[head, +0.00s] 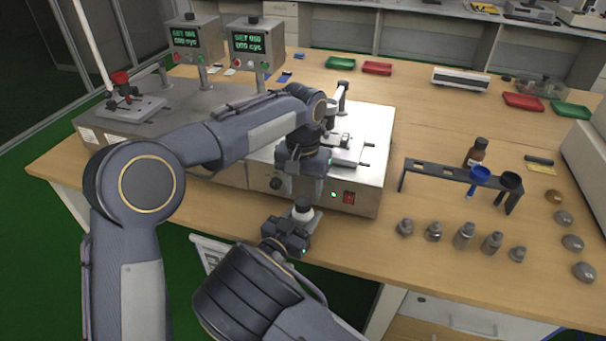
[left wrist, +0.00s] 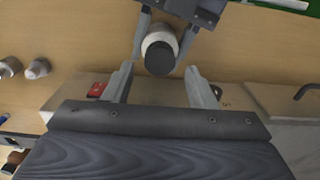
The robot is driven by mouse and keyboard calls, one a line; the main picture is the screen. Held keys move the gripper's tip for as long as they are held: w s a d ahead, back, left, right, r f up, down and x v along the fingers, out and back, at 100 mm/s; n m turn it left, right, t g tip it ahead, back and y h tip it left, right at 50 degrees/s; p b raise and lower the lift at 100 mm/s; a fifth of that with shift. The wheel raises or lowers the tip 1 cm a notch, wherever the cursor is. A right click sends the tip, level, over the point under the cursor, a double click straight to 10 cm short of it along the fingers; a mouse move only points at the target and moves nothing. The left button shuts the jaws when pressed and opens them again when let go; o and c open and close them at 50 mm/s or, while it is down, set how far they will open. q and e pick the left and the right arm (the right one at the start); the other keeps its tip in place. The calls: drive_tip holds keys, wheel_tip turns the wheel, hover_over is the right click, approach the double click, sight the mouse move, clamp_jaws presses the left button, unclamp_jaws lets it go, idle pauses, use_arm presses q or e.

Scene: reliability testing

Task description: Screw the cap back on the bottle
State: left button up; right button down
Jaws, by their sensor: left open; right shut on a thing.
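A small white bottle (head: 301,214) with a dark cap (head: 303,203) stands upright near the table's front edge. My right gripper (head: 291,228) is shut on the bottle from the front. In the left wrist view the white bottle (left wrist: 158,37) sits between the right gripper's fingers, with the dark cap (left wrist: 160,60) on its top. Whether the cap is tight cannot be told. My left gripper (head: 304,170) points down just above the cap. Its fingers are open and apart, one on each side of the cap in the left wrist view (left wrist: 160,76), and hold nothing.
A metal test machine (head: 375,165) stands close behind the bottle, with a red switch. To the right are a dark rack (head: 435,170), a brown bottle (head: 476,153) and several grey metal pieces (head: 464,236). Red and green trays lie farther back. The table between is clear.

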sight(303, 200)
use_arm(q)
drive_tip(key=shift+f, duration=1.7)
drive_tip(key=c, duration=1)
drive_tip(key=o, duration=1.2)
drive_tip(key=shift+c, duration=0.2)
drive_tip(key=shift+r, duration=0.1)
use_arm(e)
drive_tip(key=c, duration=0.6)
unclamp_jaws()
use_arm(q)
wheel_tip(303, 200, up, 12)
